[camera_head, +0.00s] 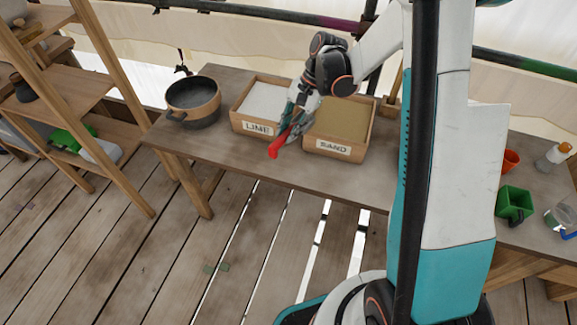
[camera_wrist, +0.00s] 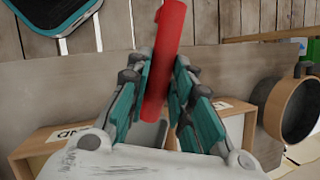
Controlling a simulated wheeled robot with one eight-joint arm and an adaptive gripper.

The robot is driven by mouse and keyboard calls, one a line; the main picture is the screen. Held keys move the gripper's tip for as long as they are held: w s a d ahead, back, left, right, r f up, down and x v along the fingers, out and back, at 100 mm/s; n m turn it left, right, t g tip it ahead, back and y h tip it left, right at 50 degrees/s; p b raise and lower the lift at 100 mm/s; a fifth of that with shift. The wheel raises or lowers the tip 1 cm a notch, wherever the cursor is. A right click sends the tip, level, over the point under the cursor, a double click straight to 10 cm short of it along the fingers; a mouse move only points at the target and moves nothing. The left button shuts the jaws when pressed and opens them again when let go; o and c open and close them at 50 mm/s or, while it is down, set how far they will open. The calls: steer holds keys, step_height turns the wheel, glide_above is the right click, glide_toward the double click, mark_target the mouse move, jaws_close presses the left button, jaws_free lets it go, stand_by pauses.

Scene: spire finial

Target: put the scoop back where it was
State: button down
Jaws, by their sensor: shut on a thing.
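My gripper (camera_head: 290,125) is over the front of the table, between the lime box (camera_head: 263,103) and the sand box (camera_head: 342,122). It is shut on the scoop (camera_head: 278,144), whose red handle points toward the table's front edge. In the wrist view the red handle (camera_wrist: 165,50) runs between the teal finger pads of my gripper (camera_wrist: 163,90). The scoop's bowl is mostly hidden by the fingers. I cannot tell whether the scoop touches the table or a box. The lime box holds white powder and the sand box holds tan sand.
A dark round pot (camera_head: 193,103) stands on the table (camera_head: 230,157) left of the lime box. A wooden shelf (camera_head: 75,97) stands at the left. The table's front strip is clear.

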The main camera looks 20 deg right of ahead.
step_height(320, 180, up, 4)
steer(key=w+m+t+h, duration=0.15)
steer(key=m+t, duration=0.25)
steer(key=m, duration=0.6)
steer(key=shift+y, duration=0.25)
steer(key=f+b, duration=0.2)
steer(key=f, duration=0.4)
steer(key=f+b, duration=0.2)
steer(key=f, duration=0.5)
steer(key=w+f+b, duration=0.1)
steer(key=f+b, duration=0.1)
steer(key=f, duration=0.4)
steer(key=shift+a+f, duration=0.3)
steer(key=shift+f, duration=0.05)
steer(key=shift+b, duration=0.3)
steer(key=shift+f, duration=0.2)
steer(key=c, duration=1.4)
jaws_free()
steer(key=shift+r, duration=0.1)
steer(key=shift+r, duration=0.1)
